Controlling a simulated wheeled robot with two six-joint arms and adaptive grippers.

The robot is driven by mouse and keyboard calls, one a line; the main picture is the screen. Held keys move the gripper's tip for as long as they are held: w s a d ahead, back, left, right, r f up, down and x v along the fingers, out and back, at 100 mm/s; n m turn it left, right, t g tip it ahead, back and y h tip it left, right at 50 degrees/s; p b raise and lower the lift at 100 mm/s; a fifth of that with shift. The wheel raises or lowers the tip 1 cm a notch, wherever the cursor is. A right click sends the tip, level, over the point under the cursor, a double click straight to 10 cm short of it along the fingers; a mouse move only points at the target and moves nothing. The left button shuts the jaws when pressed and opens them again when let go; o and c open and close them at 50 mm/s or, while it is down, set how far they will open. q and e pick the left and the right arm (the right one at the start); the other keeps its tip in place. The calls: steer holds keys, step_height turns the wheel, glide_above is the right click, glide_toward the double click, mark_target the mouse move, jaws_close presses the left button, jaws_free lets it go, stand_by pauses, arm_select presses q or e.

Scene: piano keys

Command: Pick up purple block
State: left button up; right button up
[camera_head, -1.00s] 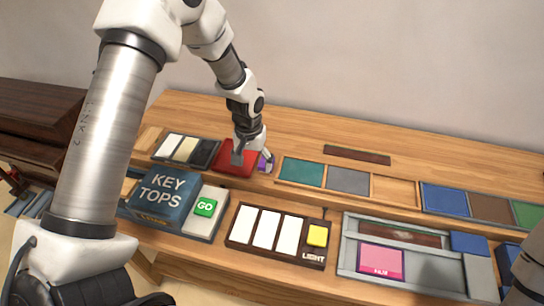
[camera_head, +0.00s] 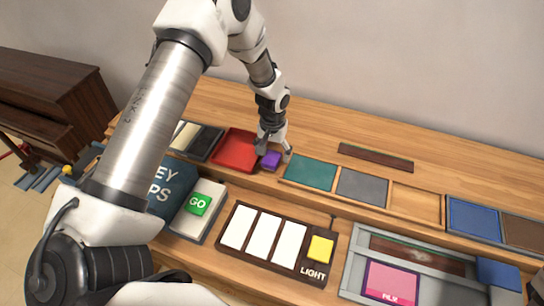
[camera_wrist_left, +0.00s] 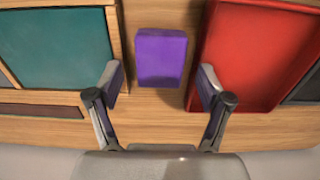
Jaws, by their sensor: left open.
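The purple block (camera_head: 270,159) sits on the wooden bench between a red tray (camera_head: 236,150) and a teal panel (camera_head: 311,172). My left gripper (camera_head: 273,152) is directly at the block, pointing down. In the left wrist view, the purple block (camera_wrist_left: 161,57) lies ahead of and between the two open fingers (camera_wrist_left: 158,82), with a gap on each side. Nothing is held. My right gripper is not seen.
A box with a green GO button (camera_head: 200,204), a panel of white keys with a yellow LIGHT button (camera_head: 320,248), and a grey tray with a pink piece (camera_head: 391,283) are in front. A dark strip (camera_head: 376,157) lies behind. A piano (camera_head: 50,105) stands at left.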

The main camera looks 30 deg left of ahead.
arm_select(q)
steer(key=shift+f, duration=0.35)
steer(key=shift+s, duration=0.15)
steer(key=c, duration=1.3)
steer(key=shift+o, duration=0.2)
steer(key=shift+r, duration=0.1)
